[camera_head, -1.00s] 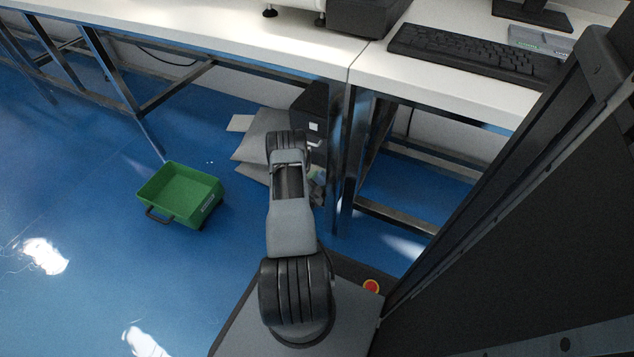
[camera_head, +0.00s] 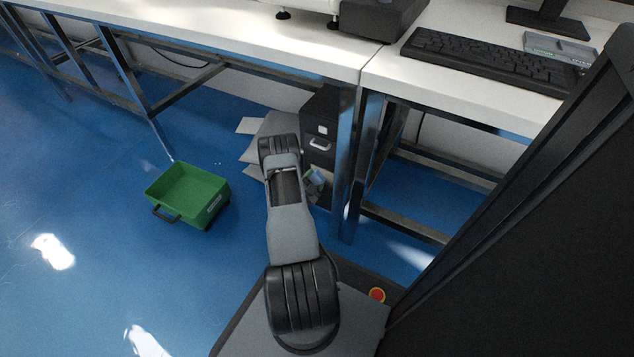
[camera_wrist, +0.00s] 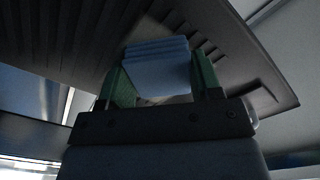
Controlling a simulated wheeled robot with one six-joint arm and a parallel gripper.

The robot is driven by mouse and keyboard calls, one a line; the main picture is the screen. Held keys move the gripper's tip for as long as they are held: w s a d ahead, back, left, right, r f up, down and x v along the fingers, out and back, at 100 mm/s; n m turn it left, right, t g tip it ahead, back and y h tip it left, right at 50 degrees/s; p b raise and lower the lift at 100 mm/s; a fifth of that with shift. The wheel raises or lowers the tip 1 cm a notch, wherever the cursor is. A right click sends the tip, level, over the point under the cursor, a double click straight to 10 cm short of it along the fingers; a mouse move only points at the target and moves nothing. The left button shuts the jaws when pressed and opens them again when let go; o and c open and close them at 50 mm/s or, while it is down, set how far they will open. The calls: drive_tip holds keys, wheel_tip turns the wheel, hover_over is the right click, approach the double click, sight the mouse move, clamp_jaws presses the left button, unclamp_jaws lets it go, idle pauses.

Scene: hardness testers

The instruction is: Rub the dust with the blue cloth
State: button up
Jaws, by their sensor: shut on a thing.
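In the wrist view my gripper (camera_wrist: 160,82) has its two green fingers shut on the folded blue cloth (camera_wrist: 157,66). The cloth looks pale blue and stacked in several layers, and it sits between the fingers. I cannot make out the dust for certain in either view. A few tiny pale specks (camera_head: 217,163) show on the blue floor behind the green bin, but I cannot tell what they are.
A green bin (camera_head: 188,193) stands on the floor at left. White tables (camera_head: 250,40) run along the back, with a keyboard (camera_head: 490,62) on the right one. A dark cabinet (camera_head: 319,125) and grey sheets (camera_head: 250,150) are under them.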

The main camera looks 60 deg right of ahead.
sight(328, 177)
drive_tip(key=shift+w+d+r+p, duration=0.1)
drive_tip(key=shift+w+r+p, duration=0.2)
drive_tip(key=shift+w, duration=0.35)
drive_tip(key=shift+w+r+p, duration=0.1)
drive_tip(key=shift+w+r, duration=0.25)
drive_tip(key=shift+w, duration=0.25)
drive_tip(key=shift+s+p, duration=0.3)
drive_tip(key=shift+s, duration=1.2)
drive_tip(key=shift+s+a+p, duration=0.2)
drive_tip(key=shift+s+p, duration=0.25)
drive_tip(key=shift+s, duration=2.25)
drive_tip(key=shift+w+d+f+b, duration=0.15)
drive_tip(key=shift+w+b, duration=0.4)
drive_tip(key=shift+w, duration=0.25)
drive_tip(key=shift+w+b, duration=0.45)
drive_tip(key=shift+w, duration=2.95)
